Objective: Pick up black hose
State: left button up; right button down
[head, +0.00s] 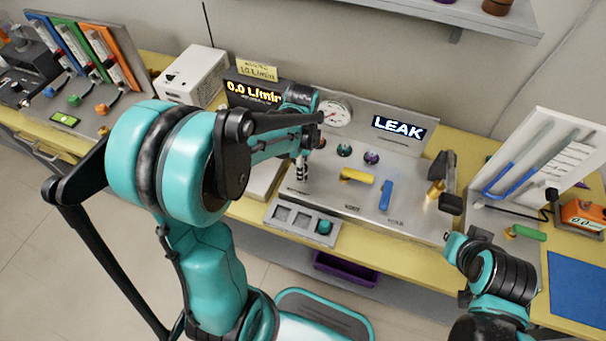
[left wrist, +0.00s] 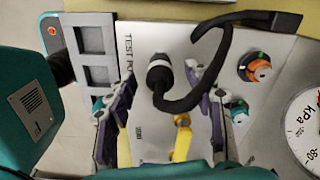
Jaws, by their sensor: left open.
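The black hose (left wrist: 190,104) is in the left wrist view, curving from a black end fitting with a pale ring (left wrist: 160,72) down and then up toward the top right. The fitting stands over the grey test panel near the "TEST" lettering. In the head view a black-and-white striped fitting (head: 302,167) shows below my left wrist; the rest of the hose there is mostly hidden by my arm. My left gripper (left wrist: 160,82) is open, with its fingers on either side of the fitting, apart from it. My right gripper (head: 456,248) is at the lower right; its jaws are unclear.
The grey panel (head: 410,212) has a yellow handle (head: 357,176), a blue handle (head: 386,194), knobs and a pressure gauge (head: 335,112). A display reads "LEAK" (head: 398,127). A white box (head: 192,77) stands left, and a white rack (head: 545,155) stands right.

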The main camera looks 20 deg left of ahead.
pick_arm(q)
jog(key=shift+f, duration=0.65)
jog(key=shift+r, duration=0.1)
jog(key=shift+c, duration=1.2)
jog(key=c, duration=1)
jog(key=shift+o, duration=0.2)
notch_tip(320, 180, up, 4)
jog(key=shift+r+p, duration=0.25)
jog(key=shift+p, duration=0.85)
jog(key=s+d+r+p, duration=0.3)
jog(key=d+r, duration=0.3)
jog(key=d, duration=0.5)
jog(key=shift+s+r, duration=0.25)
